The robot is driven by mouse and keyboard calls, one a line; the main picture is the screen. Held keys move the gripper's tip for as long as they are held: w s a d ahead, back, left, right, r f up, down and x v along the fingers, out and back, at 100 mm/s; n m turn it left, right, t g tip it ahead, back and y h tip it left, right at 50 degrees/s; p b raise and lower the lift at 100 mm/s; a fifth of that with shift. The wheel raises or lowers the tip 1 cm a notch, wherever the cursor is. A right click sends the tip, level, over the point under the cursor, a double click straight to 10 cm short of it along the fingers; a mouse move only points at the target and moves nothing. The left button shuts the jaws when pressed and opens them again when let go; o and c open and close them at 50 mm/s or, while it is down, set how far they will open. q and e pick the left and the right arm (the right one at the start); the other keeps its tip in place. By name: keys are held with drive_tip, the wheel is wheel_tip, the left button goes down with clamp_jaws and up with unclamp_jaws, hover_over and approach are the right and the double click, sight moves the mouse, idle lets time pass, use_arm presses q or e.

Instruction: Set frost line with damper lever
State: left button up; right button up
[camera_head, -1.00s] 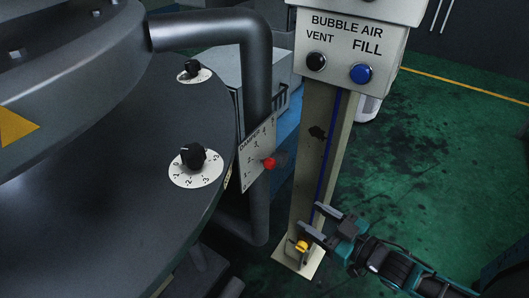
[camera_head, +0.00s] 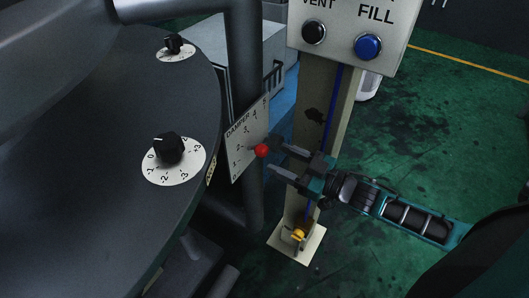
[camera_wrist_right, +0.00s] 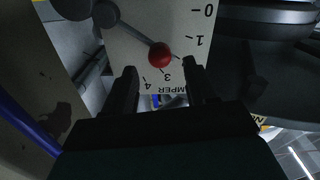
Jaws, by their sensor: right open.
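The damper plate (camera_head: 239,165) is a pale panel with a number scale, beside the vertical dark pipe. Its lever ends in a red ball knob (camera_head: 262,151). My right gripper (camera_head: 272,157) is open and empty, its fingertips just right of the knob. In the right wrist view the plate (camera_wrist_right: 128,42) appears upside down, and the knob (camera_wrist_right: 159,55) shows between and just beyond the two fingertips (camera_wrist_right: 160,70). The lever slants across the plate toward the part of the scale between 1 and 3; the knob hides some marks. My left gripper is not in view.
A post with a bubble air box (camera_head: 345,35), black vent button (camera_head: 313,32) and blue fill button (camera_head: 369,47) stands behind my right gripper. A yellow fitting (camera_head: 299,234) sits at its foot. A round dark deck with dials (camera_head: 172,160) fills the left. Green floor is open at right.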

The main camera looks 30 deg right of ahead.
sight(268, 153)
drive_tip(key=x, duration=0.5)
drive_tip(key=shift+w+a+b, duration=0.2)
drive_tip(key=shift+w+b, duration=0.1)
